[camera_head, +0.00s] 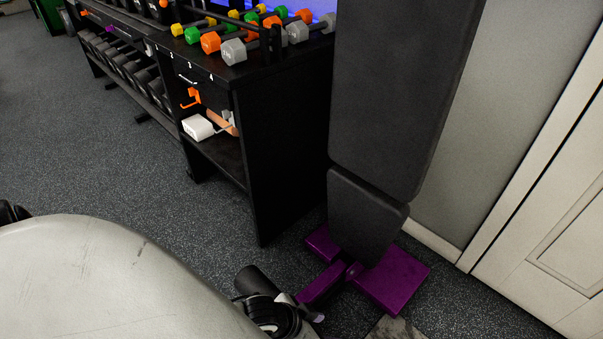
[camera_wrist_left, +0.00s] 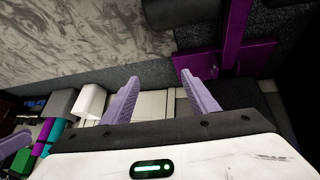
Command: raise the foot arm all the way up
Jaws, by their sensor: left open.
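The bench stands on end in the head view, with black pads (camera_head: 400,90) and a purple frame (camera_head: 395,280) at floor level. A purple bar (camera_head: 320,285), which looks like the foot arm, runs out low toward a black foam roller (camera_head: 258,280). In the left wrist view, the roller (camera_wrist_left: 185,12) and purple bar (camera_wrist_left: 235,35) are at the top, beyond the fingertips. My left gripper (camera_wrist_left: 161,78) is open, with nothing between its lilac fingers. In the head view it is partly hidden close to the roller and bar; contact cannot be told.
A black rack (camera_head: 285,140) with colourful dumbbells (camera_head: 235,48) stands left of the bench. A white door (camera_head: 565,240) and wall are on the right. Speckled floor (camera_head: 110,160) is clear at the left. My pale arm fills the lower left.

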